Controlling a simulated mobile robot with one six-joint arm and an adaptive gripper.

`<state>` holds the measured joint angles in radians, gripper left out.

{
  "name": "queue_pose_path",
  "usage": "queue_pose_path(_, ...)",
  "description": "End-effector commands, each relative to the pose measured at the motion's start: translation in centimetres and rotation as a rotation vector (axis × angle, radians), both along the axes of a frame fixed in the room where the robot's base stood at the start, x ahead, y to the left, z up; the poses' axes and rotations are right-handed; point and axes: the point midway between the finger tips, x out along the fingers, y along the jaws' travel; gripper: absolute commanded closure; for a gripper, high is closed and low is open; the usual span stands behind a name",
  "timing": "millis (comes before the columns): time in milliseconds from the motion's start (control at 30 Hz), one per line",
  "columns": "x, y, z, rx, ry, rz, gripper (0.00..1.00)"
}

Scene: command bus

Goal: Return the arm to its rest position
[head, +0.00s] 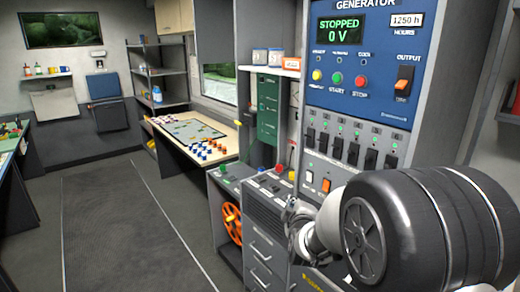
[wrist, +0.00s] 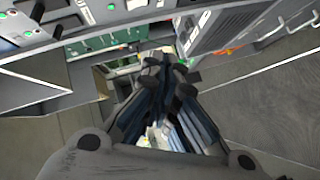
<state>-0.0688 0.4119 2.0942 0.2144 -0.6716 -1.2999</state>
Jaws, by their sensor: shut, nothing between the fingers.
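My gripper (wrist: 165,66) shows in the wrist view with its dark fingers together and nothing between them. Beyond the fingertips lie the grey floor and parts of the cabinets. In the head view, a large dark cylinder and a pale joint at the lower right are parts of my arm, in front of the generator cabinet. I cannot make out the gripper's fingers there. The generator panel (head: 365,60) reads STOPPED and 0 V, with yellow, green and red buttons and an orange output switch (head: 404,82).
A grey drawer unit (head: 262,250) and an orange reel (head: 232,222) stand left of my arm. Further back are a map table (head: 217,152) with small coloured pieces and a dark shelf (head: 160,75). The floor mat (head: 130,235) on the left is clear.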

Motion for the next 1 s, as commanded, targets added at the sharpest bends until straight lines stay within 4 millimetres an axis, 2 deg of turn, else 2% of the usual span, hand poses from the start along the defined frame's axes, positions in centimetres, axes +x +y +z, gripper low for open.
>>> queue_pose_path(33,-1.7,0.1,1.7,0.078,0.036,-0.006,1.00)
queue_pose_path(100,-4.4,0.4,2.8,0.188,0.111,-0.020,1.00)
queue_pose_path(167,-7.0,0.6,3.5,0.282,0.176,-0.041,1.00)
queue_pose_path(300,-14.1,0.8,4.6,0.475,0.329,-0.122,1.00)
queue_pose_path(467,-23.4,0.5,4.7,0.663,0.497,-0.274,1.00)
queue_pose_path(600,-31.8,-0.1,3.9,0.795,0.620,-0.447,1.00)
queue_pose_path(700,-36.7,-0.6,3.1,0.859,0.680,-0.566,1.00)
queue_pose_path(833,-40.9,-1.0,2.2,0.909,0.726,-0.681,1.00)
queue_pose_path(900,-42.1,-1.1,1.9,0.922,0.738,-0.715,1.00)
queue_pose_path(1000,-42.6,-1.2,1.8,0.927,0.745,-0.731,1.00)
